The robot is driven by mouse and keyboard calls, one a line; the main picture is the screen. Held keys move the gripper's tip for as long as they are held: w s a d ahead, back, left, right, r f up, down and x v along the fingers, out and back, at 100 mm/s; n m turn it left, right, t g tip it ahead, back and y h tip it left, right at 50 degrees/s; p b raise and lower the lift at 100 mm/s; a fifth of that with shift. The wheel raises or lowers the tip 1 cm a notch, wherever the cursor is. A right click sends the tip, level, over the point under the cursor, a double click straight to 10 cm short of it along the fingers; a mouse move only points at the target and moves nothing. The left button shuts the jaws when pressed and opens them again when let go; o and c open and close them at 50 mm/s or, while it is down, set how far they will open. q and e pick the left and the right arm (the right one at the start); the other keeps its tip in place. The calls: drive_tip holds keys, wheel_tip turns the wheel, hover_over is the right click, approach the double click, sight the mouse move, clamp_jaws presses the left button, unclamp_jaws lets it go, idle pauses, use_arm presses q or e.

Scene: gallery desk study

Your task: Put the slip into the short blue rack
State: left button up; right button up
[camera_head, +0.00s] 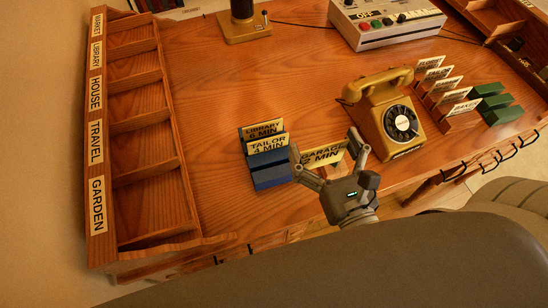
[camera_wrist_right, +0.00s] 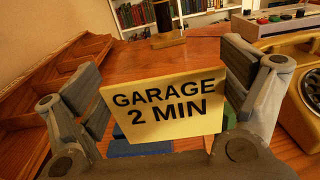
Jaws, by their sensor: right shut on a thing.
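The slip (camera_head: 322,157), a cream card reading "GARAGE 2 MIN", is between the fingers of my right gripper (camera_head: 325,147), which is shut on it. In the right wrist view the slip (camera_wrist_right: 165,106) faces the camera, slightly tilted, with its text readable. The short blue rack (camera_head: 271,178) stands on the desk just left of my right gripper. It holds two slips, "LIBRARY 6 MIN" (camera_head: 263,129) and "TAILOR 4 MIN" (camera_head: 268,144), and its front part is bare. In the right wrist view some blue of the rack (camera_wrist_right: 140,149) shows below the slip, mostly hidden. My left gripper is not in view.
A yellow telephone (camera_head: 383,112) stands right of my right gripper. Beyond it are a rack of several slips (camera_head: 447,99) and a green rack (camera_head: 497,105). A labelled wooden sorter (camera_head: 140,130) runs along the left. The desk behind the blue rack is clear.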

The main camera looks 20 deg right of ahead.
drive_tip(key=w+a+f, duration=0.6)
drive_tip(key=f, duration=0.1)
drive_tip(key=shift+w+a+f, duration=0.1)
drive_tip(key=shift+w+a, duration=0.25)
drive_tip(key=shift+w, duration=0.05)
drive_tip(key=f, duration=0.3)
drive_tip(key=shift+w+a, duration=0.3)
drive_tip(key=shift+a, duration=0.1)
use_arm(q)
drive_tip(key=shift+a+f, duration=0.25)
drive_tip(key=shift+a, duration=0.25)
use_arm(e)
drive_tip(key=shift+d+f, duration=0.1)
drive_tip(key=shift+f, duration=0.4)
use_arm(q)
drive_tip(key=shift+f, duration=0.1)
use_arm(e)
drive_tip(key=shift+f+b, duration=0.25)
drive_tip(key=shift+b, duration=0.2)
drive_tip(key=o, duration=0.4)
drive_tip(key=shift+r, duration=0.1)
drive_tip(key=shift+o, duration=0.2)
